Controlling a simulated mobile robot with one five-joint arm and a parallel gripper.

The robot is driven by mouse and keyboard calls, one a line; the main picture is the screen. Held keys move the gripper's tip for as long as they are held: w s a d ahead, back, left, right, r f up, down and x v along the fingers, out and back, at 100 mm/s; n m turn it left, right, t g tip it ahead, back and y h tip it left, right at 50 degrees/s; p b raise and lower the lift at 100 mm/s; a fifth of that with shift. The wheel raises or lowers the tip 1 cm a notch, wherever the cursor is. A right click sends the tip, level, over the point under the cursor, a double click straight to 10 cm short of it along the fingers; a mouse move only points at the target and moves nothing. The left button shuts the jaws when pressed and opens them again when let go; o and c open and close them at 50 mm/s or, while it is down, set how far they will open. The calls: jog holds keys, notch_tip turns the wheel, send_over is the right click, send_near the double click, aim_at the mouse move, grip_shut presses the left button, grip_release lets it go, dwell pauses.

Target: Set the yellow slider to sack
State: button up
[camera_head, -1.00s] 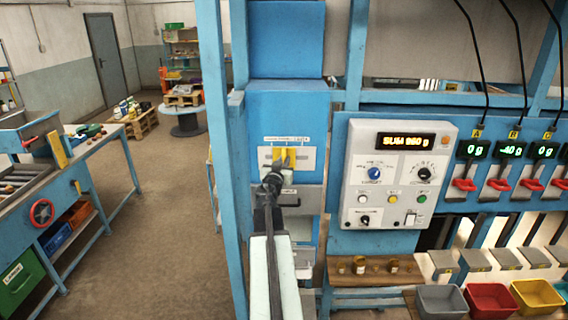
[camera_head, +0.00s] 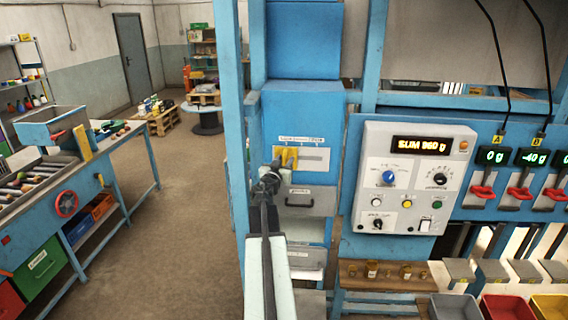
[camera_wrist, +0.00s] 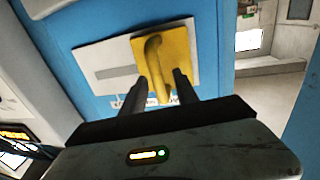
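The yellow slider (camera_head: 287,154) sits at the left end of its slot on a pale plate (camera_head: 318,165), on a blue panel. In the wrist view, the yellow slider (camera_wrist: 160,60) has a hooked handle reaching between my two fingers. My gripper (camera_head: 270,178) also shows in the head view, just in front of the slider. A small label strip (camera_head: 301,138) lies above the slot. Its words are too small to read, and it is partly hidden in the wrist view.
A grey drawer (camera_head: 305,201) sits just under the plate. A white control box (camera_head: 412,175) with knobs and a lit display stands to the right. A blue post (camera_head: 234,150) rises close on the left. Open floor (camera_head: 180,230) lies further left.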

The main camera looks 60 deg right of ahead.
jog(key=s+a, duration=0.1)
jog(key=a, duration=0.6)
jog(key=shift+s+a, duration=0.15)
jog(key=shift+a, duration=0.2)
